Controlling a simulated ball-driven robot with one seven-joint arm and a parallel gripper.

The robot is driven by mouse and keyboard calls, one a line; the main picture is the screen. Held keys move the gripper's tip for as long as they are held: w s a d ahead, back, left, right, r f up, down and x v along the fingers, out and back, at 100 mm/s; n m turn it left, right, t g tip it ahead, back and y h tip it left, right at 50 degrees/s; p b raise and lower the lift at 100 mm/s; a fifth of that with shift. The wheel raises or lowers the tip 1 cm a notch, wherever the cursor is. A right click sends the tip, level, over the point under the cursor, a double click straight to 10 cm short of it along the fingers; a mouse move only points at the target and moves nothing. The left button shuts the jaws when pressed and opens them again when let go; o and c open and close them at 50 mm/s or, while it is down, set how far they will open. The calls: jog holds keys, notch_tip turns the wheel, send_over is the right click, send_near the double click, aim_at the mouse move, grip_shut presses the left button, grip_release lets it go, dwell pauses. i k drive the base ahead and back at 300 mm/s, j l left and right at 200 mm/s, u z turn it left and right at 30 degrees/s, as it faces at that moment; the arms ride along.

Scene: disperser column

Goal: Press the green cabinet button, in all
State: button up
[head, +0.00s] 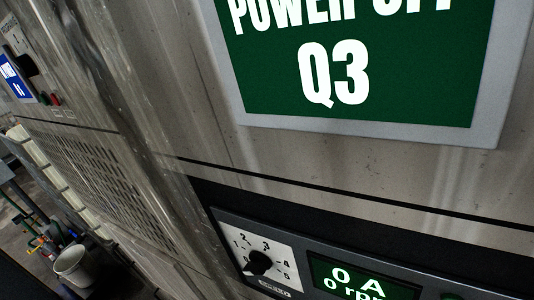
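A metal cabinet front (300,165) fills most of the head view, tilted and close. A green sign (400,95) with white letters ending in "Q3" is on it, cut off by the top edge. Below, a dark control panel (225,222) carries a black rotary knob (262,263) on a numbered white dial and a green display (350,280) reading "0 A" and "0 rpm". A small greenish spot (450,296) shows at the bottom edge right of the display; I cannot tell whether it is the button. My gripper is out of view.
At the far left, another cabinet part carries a blue label (14,80), a dark knob and a small red button (56,99). A perforated vent (105,180) is below it. A light bucket (76,266) stands on the floor at lower left.

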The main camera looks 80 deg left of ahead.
aim_at(42, 98)
jog(key=k+l+u, duration=0.3)
jog(key=k, duration=0.15)
jog(key=k+l+u, duration=0.15)
jog(key=k+u, duration=0.15)
jog(key=k, duration=0.15)
jog(key=u, duration=1.75)
